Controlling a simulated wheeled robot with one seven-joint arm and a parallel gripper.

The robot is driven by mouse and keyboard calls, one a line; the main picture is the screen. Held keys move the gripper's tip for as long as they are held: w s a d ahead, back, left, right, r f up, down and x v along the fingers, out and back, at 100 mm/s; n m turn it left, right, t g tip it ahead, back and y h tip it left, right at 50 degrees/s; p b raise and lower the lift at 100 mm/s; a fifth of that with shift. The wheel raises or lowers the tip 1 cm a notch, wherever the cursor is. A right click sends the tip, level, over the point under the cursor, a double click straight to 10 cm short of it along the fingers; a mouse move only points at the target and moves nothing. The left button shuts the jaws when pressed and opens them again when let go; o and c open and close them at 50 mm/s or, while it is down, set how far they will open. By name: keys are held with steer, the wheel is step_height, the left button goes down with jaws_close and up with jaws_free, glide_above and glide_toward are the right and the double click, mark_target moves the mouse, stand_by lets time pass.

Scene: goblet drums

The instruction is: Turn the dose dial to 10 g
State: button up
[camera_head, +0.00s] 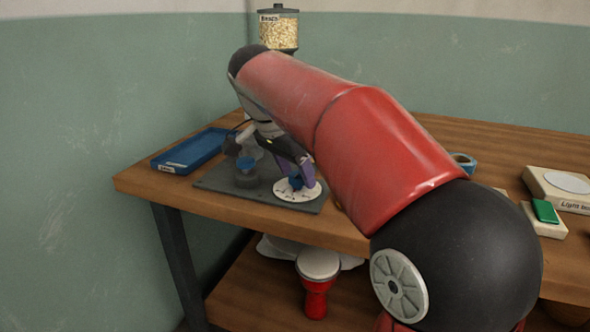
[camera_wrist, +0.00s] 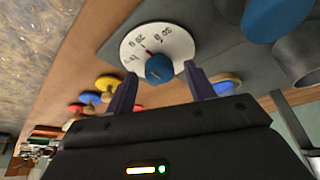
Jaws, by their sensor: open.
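The dose dial is a white disc (camera_wrist: 178,40) with dark marks and numerals around a blue knob (camera_wrist: 160,68). In the head view the disc (camera_head: 286,194) lies at the front right of a dark grey base plate. A small reddish line shows on the disc beside the knob. In the head view my gripper (camera_head: 294,172) hides part of the knob.
A blue-topped grey part (camera_head: 246,170) stands on the plate left of the dial. A blue tray (camera_head: 190,150) lies further left. A bead hopper (camera_head: 279,30) stands behind. A red drum (camera_head: 317,285) is on the lower shelf.

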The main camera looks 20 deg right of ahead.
steer(key=shift+c, duration=0.3)
steer(key=c, duration=0.9)
steer(key=shift+n, duration=0.3)
steer(key=n, duration=0.2)
steer(key=n+t+y, duration=0.1)
steer(key=n, duration=0.1)
steer(key=shift+s+d+t, duration=0.15)
steer(key=shift+t, duration=0.15)
steer(key=shift+n+t+y, duration=0.4)
steer(key=shift+n+y, duration=0.5)
steer(key=shift+n, duration=1.6)
steer(key=shift+d, duration=0.1)
steer(key=o, duration=1)
steer(key=shift+c, duration=0.2)
